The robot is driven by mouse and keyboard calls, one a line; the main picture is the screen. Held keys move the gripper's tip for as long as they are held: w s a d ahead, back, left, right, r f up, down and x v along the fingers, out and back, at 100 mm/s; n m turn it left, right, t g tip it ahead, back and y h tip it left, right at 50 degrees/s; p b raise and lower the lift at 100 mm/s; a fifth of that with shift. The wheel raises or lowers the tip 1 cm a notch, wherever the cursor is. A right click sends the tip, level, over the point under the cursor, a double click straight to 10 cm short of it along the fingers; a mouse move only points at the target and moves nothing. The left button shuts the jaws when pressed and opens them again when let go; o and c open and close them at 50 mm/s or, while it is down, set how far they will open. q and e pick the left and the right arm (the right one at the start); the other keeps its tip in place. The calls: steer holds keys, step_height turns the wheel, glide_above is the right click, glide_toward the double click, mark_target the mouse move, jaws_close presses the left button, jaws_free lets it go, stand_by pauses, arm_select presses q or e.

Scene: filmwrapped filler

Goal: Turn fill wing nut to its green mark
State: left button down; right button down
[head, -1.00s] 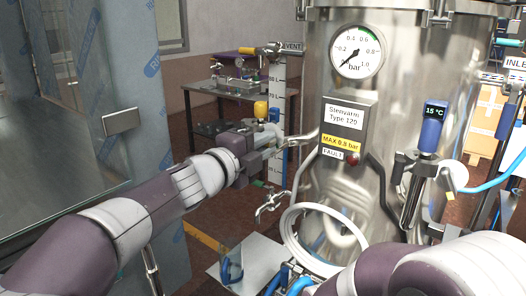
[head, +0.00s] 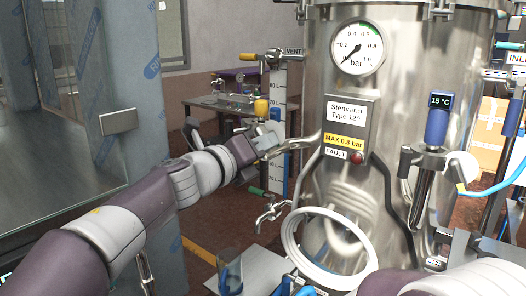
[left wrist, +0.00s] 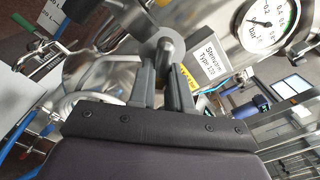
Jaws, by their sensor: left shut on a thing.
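My left gripper (head: 268,143) reaches in from the left, at the pipe on the left side of the steel tank. In the left wrist view its two fingers (left wrist: 165,85) are shut on a grey metal part with a rounded end (left wrist: 168,45), which looks like the fill wing nut. The fingers hide most of it, and I cannot make out its green mark. My right gripper is not in view; only part of my right arm shows at the lower right.
The steel tank (head: 330,200) bears a pressure gauge (head: 357,48), a red fault lamp (head: 357,157) and a round open ring (head: 325,240). A tap (head: 270,213) sticks out below my left gripper. A clear jug (head: 230,270) stands at the lower middle. A blue-wrapped pillar (head: 150,170) stands at the left.

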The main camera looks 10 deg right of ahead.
arm_select(q)
steer(key=shift+f+m+b, duration=0.1)
steer(key=shift+m+b, duration=0.25)
steer(key=shift+m, duration=0.65)
steer(key=shift+w, duration=0.1)
steer(key=c, duration=1.1)
jaws_free()
steer(key=shift+o, duration=0.2)
steer(key=shift+a, duration=0.1)
steer(key=b+v, duration=0.1)
steer(key=v, duration=1.1)
steer(key=shift+s+a, duration=0.25)
